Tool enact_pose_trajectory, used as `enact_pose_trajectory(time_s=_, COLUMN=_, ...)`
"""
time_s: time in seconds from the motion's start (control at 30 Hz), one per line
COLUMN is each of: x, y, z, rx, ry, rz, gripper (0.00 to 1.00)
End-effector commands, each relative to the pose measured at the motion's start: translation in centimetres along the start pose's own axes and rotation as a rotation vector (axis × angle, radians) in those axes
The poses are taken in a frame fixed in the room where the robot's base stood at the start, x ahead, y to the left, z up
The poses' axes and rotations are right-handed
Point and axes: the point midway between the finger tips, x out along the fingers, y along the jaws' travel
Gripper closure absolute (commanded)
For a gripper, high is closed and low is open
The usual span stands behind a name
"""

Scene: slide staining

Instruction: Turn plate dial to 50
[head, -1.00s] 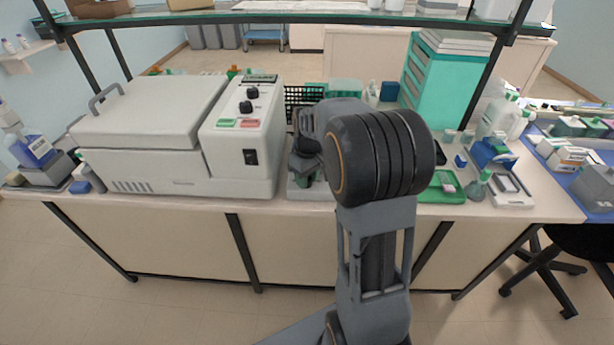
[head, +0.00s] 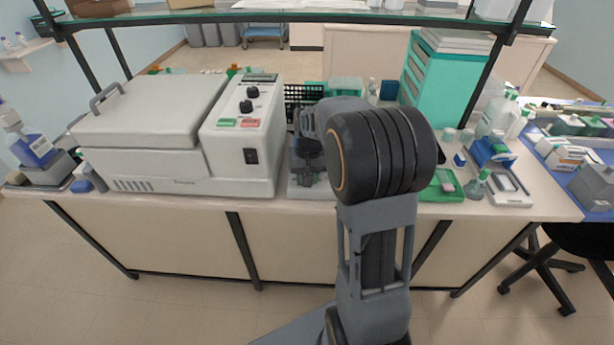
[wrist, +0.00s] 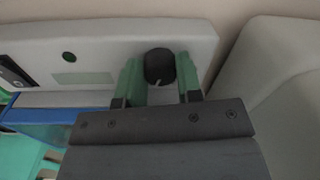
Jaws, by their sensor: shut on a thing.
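The plate dial (wrist: 158,64) is a dark round knob with a pale pointer line, on the light grey front panel of the plate device (wrist: 190,38) in the wrist view. My gripper (wrist: 157,72) has its two green fingers on either side of the dial and is shut on it. In the head view, the plate device (head: 298,190) shows in part as a pale base on the bench, left of my arm. My gripper (head: 307,165) is over it there; the dial is hidden. The number at the pointer cannot be read.
A large white machine (head: 150,125) with its own knobs stands close on the left. A black rack (head: 300,95) is behind. A green tray (head: 441,188), a flask (head: 478,184) and a teal drawer cabinet (head: 435,85) are to the right. A shelf (head: 290,17) crosses above.

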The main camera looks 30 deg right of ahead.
Motion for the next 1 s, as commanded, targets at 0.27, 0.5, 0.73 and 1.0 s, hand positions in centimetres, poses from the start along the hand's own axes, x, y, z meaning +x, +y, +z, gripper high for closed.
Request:
enact_pose_trajectory(time_s=0.27, x=-0.03, y=-0.02, z=-0.02, rx=0.011, ry=0.002, rz=-0.001, gripper=0.91)
enact_pose_trajectory(time_s=0.5, x=-0.03, y=-0.03, z=-0.03, rx=0.01, ry=0.002, rz=-0.001, gripper=0.63)
enact_pose_trajectory(time_s=0.73, x=-0.02, y=-0.02, z=-0.02, rx=0.009, ry=0.001, rz=0.0, gripper=0.42)
enact_pose_trajectory(time_s=1.0, x=-0.19, y=-0.01, z=-0.03, rx=0.009, ry=0.002, rz=0.0, gripper=0.42)
